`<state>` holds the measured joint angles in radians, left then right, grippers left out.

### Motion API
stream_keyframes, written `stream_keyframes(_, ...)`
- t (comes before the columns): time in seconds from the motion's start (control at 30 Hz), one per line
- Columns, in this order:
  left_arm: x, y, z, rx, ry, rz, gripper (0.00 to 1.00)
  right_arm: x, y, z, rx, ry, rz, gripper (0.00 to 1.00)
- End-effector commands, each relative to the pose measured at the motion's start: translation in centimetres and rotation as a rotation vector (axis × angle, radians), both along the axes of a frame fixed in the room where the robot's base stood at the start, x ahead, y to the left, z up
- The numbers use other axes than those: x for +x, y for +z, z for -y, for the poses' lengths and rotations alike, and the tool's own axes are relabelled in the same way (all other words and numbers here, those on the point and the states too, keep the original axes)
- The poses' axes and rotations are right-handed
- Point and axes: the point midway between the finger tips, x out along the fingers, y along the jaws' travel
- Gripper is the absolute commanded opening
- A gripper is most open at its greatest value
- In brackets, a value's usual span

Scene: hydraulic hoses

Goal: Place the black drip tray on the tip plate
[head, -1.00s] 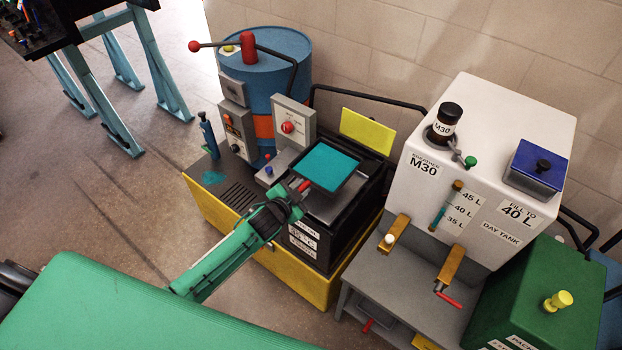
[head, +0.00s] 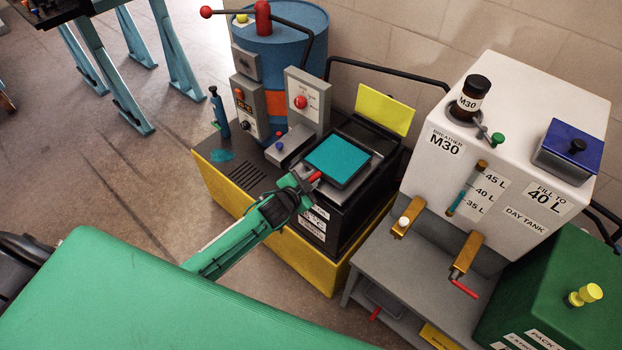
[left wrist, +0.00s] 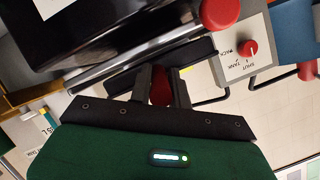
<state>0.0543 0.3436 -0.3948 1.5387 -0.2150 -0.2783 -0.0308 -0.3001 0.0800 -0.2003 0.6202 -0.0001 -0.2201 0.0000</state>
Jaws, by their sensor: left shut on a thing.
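The black drip tray (head: 338,160) holds teal liquid and looks about level. It is over the grey tip plate (head: 366,163) on top of the black box; I cannot tell whether it touches the plate. My left gripper (head: 309,179) comes in from the lower left and is shut on the tray's red handle (head: 315,176). In the left wrist view, the red grip (left wrist: 160,85) shows between my left fingers (left wrist: 160,87), with a dark bar-like edge behind. My right gripper is not in view.
A grey control box (head: 303,100) with a red knob stands left of the tray. A yellow panel (head: 385,109) is behind it. The blue drum (head: 285,50) stands at the back, and the white day tank (head: 510,130) at the right. Open floor lies left.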

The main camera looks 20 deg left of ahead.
Motion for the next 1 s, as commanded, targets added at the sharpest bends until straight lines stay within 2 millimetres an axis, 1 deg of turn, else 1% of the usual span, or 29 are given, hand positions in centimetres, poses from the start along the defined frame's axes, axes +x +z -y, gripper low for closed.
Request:
stream_keyframes(0.37,0.0,0.0,0.0,0.0,0.0,0.001,0.0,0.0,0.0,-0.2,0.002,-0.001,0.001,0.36)
stream_keyframes(1.0,0.0,-1.3,0.0,0.0,0.0,0.0,0.0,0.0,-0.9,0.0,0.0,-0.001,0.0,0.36)
